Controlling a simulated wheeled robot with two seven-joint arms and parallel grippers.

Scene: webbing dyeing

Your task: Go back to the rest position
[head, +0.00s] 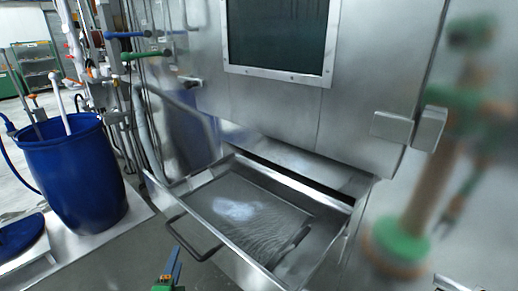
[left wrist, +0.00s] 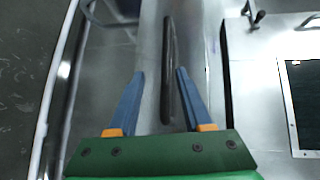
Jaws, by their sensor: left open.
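My left gripper (head: 172,270) shows at the bottom of the head view, in front of the steel machine's pulled-out tray (head: 165,192). In the left wrist view the left gripper (left wrist: 160,73) has its two blue fingers spread apart, with nothing clasped between them. A dark bar handle (left wrist: 167,60) appears between and beyond the fingers; I cannot tell how far away it is. In the head view a dark U-shaped handle (head: 192,245) sits at the tray's front, up and right of the gripper. My right gripper is not in view.
A blue barrel (head: 75,175) with a white pole stands at the left, with a blue lid (head: 20,237) low beside it. Pipes with a blue lever (head: 125,35) and a green lever (head: 145,54) stand behind. A blurred green-and-tan shape (head: 430,190) fills the right side.

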